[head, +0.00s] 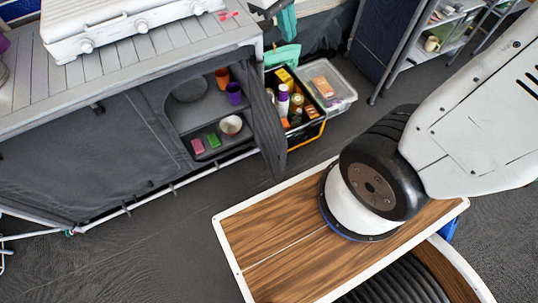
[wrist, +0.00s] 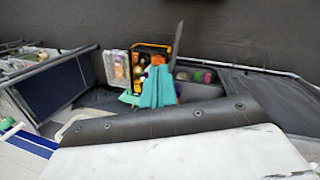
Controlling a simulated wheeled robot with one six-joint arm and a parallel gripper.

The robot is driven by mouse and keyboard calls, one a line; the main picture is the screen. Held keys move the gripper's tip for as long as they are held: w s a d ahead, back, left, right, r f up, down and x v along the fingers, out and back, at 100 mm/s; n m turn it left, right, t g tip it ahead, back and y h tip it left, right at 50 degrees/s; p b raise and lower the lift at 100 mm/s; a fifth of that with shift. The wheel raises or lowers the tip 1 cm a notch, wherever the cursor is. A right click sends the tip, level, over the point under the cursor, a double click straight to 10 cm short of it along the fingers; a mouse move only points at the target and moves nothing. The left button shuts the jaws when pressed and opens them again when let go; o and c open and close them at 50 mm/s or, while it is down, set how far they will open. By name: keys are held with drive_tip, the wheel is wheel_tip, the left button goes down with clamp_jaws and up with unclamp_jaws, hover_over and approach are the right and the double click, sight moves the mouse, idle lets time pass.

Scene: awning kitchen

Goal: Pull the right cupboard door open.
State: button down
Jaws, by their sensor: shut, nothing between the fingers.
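The cupboard's right door (head: 265,122) is a dark grey panel at the right side of the compartment. It stands swung out from the front, with the shelves (head: 205,112) uncovered. In the wrist view the right door (wrist: 178,42) shows as a thin dark panel sticking out over the floor beside the crate. The left front panel (head: 85,165) is closed. My arm (head: 470,120) leaves the head view at the right edge. My gripper is not visible in either view, and nothing of mine is seen touching the door.
A black and yellow crate (head: 305,130) of bottles and a clear box (head: 330,85) stand right of the door. A teal cloth (head: 283,57) hangs above the crate. A white stove (head: 120,22) sits on the counter. Cups and a bowl (head: 231,125) are inside. Floor before the cupboard is clear.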

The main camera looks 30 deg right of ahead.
drive_tip(key=w+a+f+n+g+h, duration=0.15)
drive_tip(key=w+a+f+n, duration=0.3)
drive_tip(key=w+f, duration=0.6)
drive_tip(key=w+a+f+n+h, duration=0.1)
drive_tip(key=a+f+n+h, duration=0.3)
drive_tip(key=f, duration=0.9)
drive_tip(key=n+t+h, duration=0.1)
drive_tip(key=n+t, duration=0.1)
drive_tip(key=n, duration=0.4)
approach(276, 157)
drive_tip(key=shift+m, duration=0.25)
drive_tip(key=x, duration=0.5)
drive_tip(key=shift+w+a+f, duration=0.2)
drive_tip(key=shift+a+f, duration=0.1)
drive_tip(key=shift+f, duration=0.25)
drive_tip(key=shift+d, duration=0.55)
